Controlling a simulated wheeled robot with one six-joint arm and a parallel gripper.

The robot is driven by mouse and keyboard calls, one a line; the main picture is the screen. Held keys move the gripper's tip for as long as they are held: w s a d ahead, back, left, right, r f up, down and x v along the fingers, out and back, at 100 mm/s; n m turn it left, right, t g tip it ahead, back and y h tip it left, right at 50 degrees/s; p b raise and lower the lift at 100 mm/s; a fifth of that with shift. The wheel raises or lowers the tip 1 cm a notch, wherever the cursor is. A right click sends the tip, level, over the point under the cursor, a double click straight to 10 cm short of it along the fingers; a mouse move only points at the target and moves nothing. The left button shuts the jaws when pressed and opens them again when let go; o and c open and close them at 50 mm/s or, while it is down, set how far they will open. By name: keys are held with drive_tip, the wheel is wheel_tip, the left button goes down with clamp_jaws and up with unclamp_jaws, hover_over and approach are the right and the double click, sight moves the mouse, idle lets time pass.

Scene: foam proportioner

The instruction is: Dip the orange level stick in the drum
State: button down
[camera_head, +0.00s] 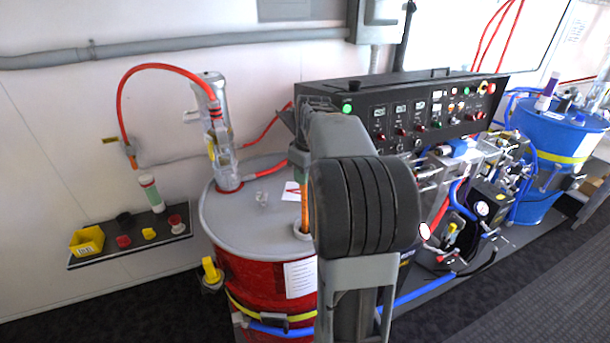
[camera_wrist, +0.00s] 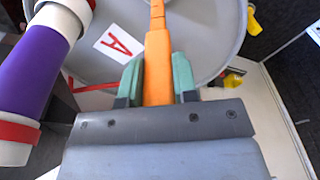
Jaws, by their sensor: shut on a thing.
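The orange level stick (camera_head: 305,207) stands nearly upright over the right part of the drum's lid. It also shows in the wrist view (camera_wrist: 157,62), where the green-padded fingers of my gripper (camera_wrist: 158,84) are shut on it. The drum (camera_head: 252,272) is red with a grey lid (camera_head: 235,222). The stick's lower part meets a pale ring-shaped opening (camera_head: 303,234) in the lid; how deep it reaches inside I cannot tell. My arm hides the right side of the drum and part of the gripper in the head view.
A clear pump tube (camera_head: 219,135) with a red hose rises from the lid's left. A wall shelf (camera_head: 130,243) with small caps is at left. A black control panel (camera_head: 420,107) and pipework stand at right.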

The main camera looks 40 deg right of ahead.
wheel_tip(320, 180, up, 9)
drive_tip(key=p, duration=0.7)
drive_tip(key=shift+r, duration=0.1)
wheel_tip(320, 180, up, 8)
idle(0.4)
idle(0.6)
